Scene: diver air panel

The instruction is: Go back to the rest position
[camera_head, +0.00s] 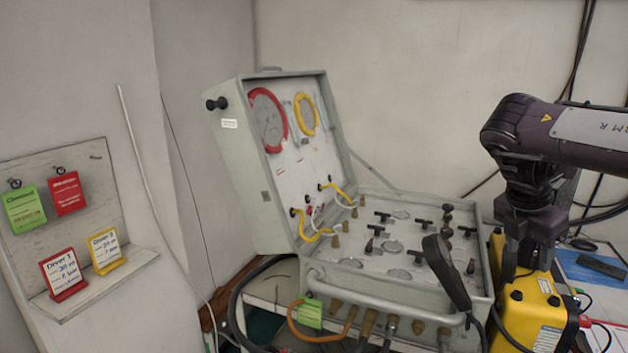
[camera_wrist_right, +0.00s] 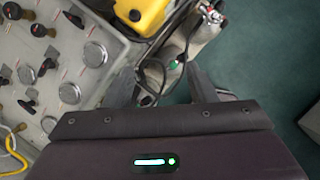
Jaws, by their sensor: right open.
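Part of that panel (camera_wrist_right: 50,85) shows at the left of the wrist view. My left gripper is not in view.
The yellow box (camera_head: 530,318) stands close beside the case; it also shows in the wrist view (camera_wrist_right: 140,14). A black handle-like piece (camera_head: 446,272) rises at the panel's front right. Hoses (camera_head: 240,300) hang at the case front. A tag board (camera_head: 95,170) is on the left.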

